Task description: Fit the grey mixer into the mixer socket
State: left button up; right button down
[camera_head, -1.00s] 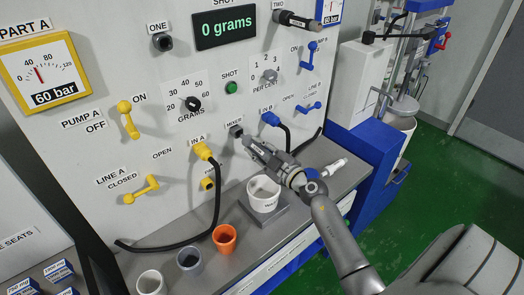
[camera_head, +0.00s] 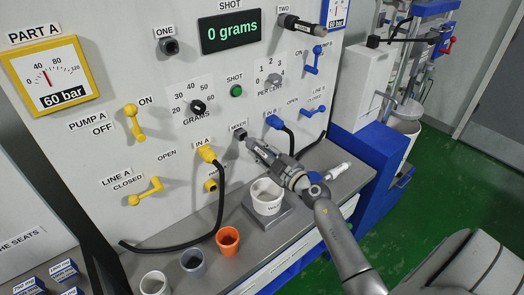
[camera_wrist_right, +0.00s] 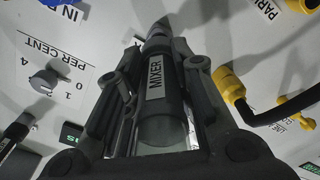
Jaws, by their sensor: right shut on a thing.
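My right gripper (camera_head: 264,153) is shut on the grey mixer, in front of the machine panel. In the right wrist view the mixer (camera_wrist_right: 155,85), a cylinder with a MIXER label and a tapered far end, lies between the two fingers of the right gripper (camera_wrist_right: 155,90). The mixer socket (camera_head: 240,135) is a small dark fitting under the MIXER label, just up and left of the gripper's tip. In the head view a small gap seems to show between them. In the wrist view the far end points at the panel, and the socket is not clearly seen. My left gripper is not in view.
A white cup (camera_head: 267,195) stands on a scale below the gripper. The yellow IN A plug (camera_head: 207,154) and blue IN B plug (camera_head: 272,122), with black hoses, flank the socket. An orange cup (camera_head: 227,240) and a grey cup (camera_head: 193,262) stand on the shelf.

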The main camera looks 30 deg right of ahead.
aim_at(254, 145)
jog(key=shift+p, duration=0.6)
dwell(1.0)
jog(key=shift+w+a, duration=0.15)
jog(key=shift+w, duration=1.85)
jog(key=shift+r, duration=0.1)
jog(key=c, duration=1.1)
grip_release()
jog(key=shift+c, duration=0.2)
jog(key=shift+s, duration=0.55)
jog(key=s+d, duration=0.1)
jog(key=s, duration=1)
